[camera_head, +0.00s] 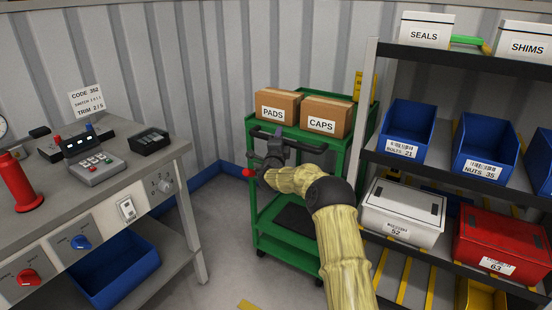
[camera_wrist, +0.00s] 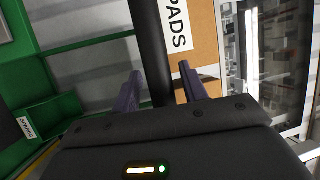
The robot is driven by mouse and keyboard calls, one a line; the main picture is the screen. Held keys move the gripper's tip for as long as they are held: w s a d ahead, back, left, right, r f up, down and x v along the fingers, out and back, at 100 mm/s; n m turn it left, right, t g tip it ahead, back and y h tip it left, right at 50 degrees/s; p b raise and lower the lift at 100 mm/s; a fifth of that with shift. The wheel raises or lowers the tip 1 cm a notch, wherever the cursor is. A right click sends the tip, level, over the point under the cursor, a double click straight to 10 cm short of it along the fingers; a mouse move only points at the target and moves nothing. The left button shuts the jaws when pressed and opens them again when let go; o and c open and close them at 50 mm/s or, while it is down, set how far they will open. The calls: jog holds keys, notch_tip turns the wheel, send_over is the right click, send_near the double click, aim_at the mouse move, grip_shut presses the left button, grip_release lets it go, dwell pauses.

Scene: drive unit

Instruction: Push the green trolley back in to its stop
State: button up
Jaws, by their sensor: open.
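The green trolley (camera_head: 287,246) stands against the back wall, between the bench and the shelf rack. Its black handle (camera_head: 309,147) runs across the near side, below the top tray. Two cardboard boxes, PADS (camera_head: 277,106) and CAPS (camera_head: 326,116), sit on the top. My gripper (camera_head: 268,148) is at the left part of the handle. In the wrist view my gripper (camera_wrist: 160,88) is open, and the dark handle bar (camera_wrist: 150,45) passes between its two fingers with gaps showing. Whether a finger touches the bar is unclear. The stop cannot be made out.
A grey bench (camera_head: 170,158) with a control box and knobs stands left. The rack (camera_head: 366,110) with blue bins, a grey case (camera_head: 403,213) and a red case (camera_head: 501,245) stands close on the trolley's right. Open floor (camera_head: 226,235) lies between bench and trolley.

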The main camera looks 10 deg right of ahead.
jog(key=p+v, duration=0.1)
jog(key=v, duration=1.5)
jog(key=shift+s+f, duration=0.15)
jog(key=shift+s, duration=0.25)
jog(key=s+a+f+n+g+y, duration=0.2)
jog(key=s+a+n+g+y, duration=0.35)
jog(key=s+n+y, duration=0.6)
jog(key=s+d+f+n+g+h, duration=0.25)
jog(key=s+n+g, duration=0.25)
jog(key=s, duration=0.8)
jog(key=s+d+f+n+g+h, duration=0.15)
jog(key=s+d+n+g, duration=0.35)
jog(key=s, duration=0.8)
notch_tip(320, 180, up, 32)
jog(key=a+p, duration=0.1)
jog(key=p, duration=3.1)
jog(key=shift+s+a+r+g+h, duration=0.2)
jog(key=shift+s+g+h, duration=0.15)
